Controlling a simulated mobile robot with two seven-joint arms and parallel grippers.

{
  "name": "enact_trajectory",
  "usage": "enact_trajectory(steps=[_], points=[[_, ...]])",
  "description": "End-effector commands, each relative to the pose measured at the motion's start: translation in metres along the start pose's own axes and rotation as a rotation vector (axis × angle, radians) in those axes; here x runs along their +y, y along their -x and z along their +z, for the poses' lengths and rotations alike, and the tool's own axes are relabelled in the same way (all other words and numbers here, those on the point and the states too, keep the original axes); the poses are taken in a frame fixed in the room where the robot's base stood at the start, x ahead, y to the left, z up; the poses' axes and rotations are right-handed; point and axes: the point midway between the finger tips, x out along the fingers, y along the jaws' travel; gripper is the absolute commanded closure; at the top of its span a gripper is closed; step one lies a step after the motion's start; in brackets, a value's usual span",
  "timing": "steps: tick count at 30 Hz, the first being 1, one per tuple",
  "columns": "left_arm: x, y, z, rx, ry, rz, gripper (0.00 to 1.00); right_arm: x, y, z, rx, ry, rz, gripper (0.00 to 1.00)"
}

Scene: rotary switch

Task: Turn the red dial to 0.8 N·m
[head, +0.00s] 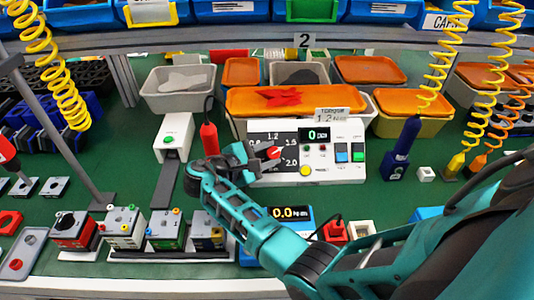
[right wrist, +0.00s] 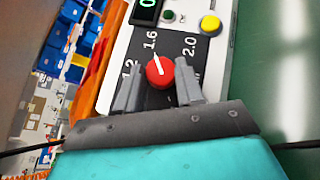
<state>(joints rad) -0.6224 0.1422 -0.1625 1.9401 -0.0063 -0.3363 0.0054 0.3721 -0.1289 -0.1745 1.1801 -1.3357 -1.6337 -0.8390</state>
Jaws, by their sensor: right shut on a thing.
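The red dial (right wrist: 160,72) sits on a dark scale plate on a white control box (head: 323,165). In the right wrist view its white pointer line points up, roughly at the 1.6 mark; 1.2 is to the left and 2.0 to the right. My right gripper (right wrist: 157,86) has a grey finger on each side of the dial and is shut on it. In the head view the dial (head: 273,153) is just beyond the teal right gripper (head: 258,154), which covers the lower-left part of the scale. My left gripper is not in view.
The box has a green display (head: 314,134) reading 0, a yellow button (head: 306,171) and two rocker switches. A sign (head: 330,116) above it seems to read torque 1.2. Orange-lidded bins (head: 250,102) stand behind. A dark blue tool (head: 402,148) stands at the right.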

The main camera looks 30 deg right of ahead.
Motion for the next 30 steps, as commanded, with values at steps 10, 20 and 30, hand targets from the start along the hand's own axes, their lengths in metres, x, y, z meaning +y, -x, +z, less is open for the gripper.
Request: enact_trajectory(steps=[10, 20, 30], points=[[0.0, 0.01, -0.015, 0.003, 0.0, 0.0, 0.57, -0.005, -0.001, 0.0, -0.015, 0.165, 0.198, 0.93], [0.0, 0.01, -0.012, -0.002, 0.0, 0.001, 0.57, -0.005, -0.001, 0.0, -0.015, 0.166, 0.198, 0.56], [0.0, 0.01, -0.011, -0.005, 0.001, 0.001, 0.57, -0.003, 0.0, 0.002, -0.014, 0.163, 0.199, 0.52]])
